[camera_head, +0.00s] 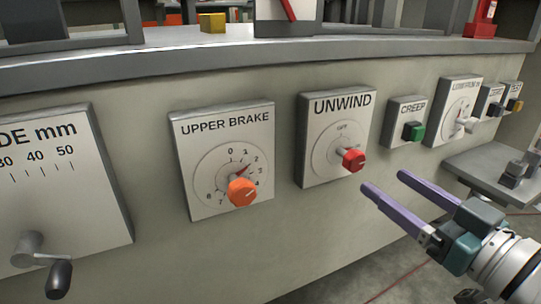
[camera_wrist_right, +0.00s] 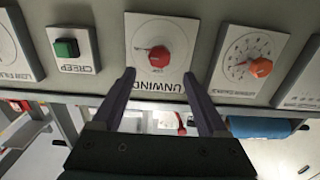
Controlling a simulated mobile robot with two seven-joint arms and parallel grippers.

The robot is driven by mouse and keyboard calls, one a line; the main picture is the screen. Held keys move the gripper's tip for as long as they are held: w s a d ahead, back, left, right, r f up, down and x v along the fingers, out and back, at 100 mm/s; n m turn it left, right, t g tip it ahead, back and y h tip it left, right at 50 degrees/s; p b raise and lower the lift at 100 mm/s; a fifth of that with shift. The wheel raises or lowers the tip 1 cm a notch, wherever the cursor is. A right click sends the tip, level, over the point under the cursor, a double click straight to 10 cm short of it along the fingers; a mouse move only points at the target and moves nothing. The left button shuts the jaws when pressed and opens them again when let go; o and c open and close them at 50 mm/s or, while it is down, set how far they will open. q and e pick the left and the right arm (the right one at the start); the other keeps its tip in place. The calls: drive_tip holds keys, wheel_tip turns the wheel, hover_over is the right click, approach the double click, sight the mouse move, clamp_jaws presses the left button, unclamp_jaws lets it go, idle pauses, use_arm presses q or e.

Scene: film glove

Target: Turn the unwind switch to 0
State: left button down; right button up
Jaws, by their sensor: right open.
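The unwind switch is a red knob (camera_head: 353,159) on a white plate (camera_head: 318,112) labelled UNWIND, set in the grey machine front. The dial around it has an OFF mark at its top; the other marks are too small to read. In the right wrist view the red knob (camera_wrist_right: 159,56) appears upside down, between and beyond the fingertips. My right gripper (camera_head: 385,187) is open and empty, below and to the right of the knob, apart from it. It also shows in the right wrist view (camera_wrist_right: 158,78). My left gripper is not in view.
An UPPER BRAKE plate with an orange knob (camera_head: 242,192) is left of the switch. A green CREEP button (camera_head: 413,131) and further controls are to the right. A crank handle (camera_head: 58,277) sticks out at far left. A grey ledge (camera_head: 480,168) juts out at right.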

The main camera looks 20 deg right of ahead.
sight(359, 162)
drive_tip(key=w+b, duration=0.1)
drive_tip(key=w, duration=0.2)
drive_tip(key=w+b, duration=0.1)
drive_tip(key=w, duration=0.2)
drive_tip(key=w+b, duration=0.2)
drive_tip(key=w, duration=0.1)
drive_tip(key=shift+a, duration=0.3)
drive_tip(key=shift+s, duration=0.1)
clamp_jaws()
